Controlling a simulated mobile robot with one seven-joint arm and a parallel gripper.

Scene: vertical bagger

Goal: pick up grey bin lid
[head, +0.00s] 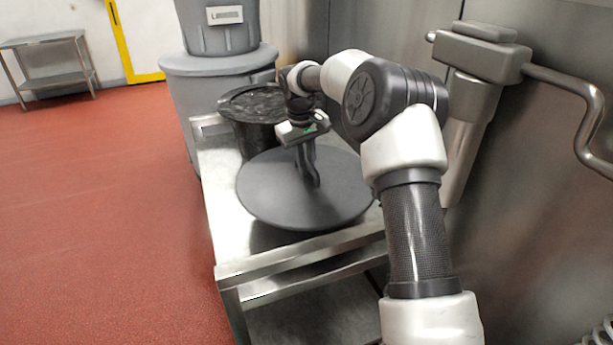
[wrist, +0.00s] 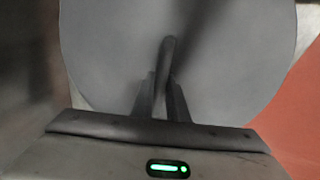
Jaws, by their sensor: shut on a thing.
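The grey bin lid (head: 265,200) is a wide round disc at the front of the steel table in the head view. In the wrist view the lid (wrist: 110,50) fills most of the picture, with its raised handle (wrist: 168,55) running up the middle. My gripper (head: 309,178) comes down from above onto the lid's middle. In the wrist view my gripper (wrist: 165,95) has its two fingers closed around the near end of the handle. I cannot tell whether the lid rests on the table or is slightly above it.
The steel table (head: 290,262) has a lower shelf. A black-lined bin (head: 258,135) stands behind the lid. Large grey bins (head: 195,85) stand at the back. A steel wall and a bent pipe (head: 575,90) are close on the right. The red floor (head: 100,200) is open at left.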

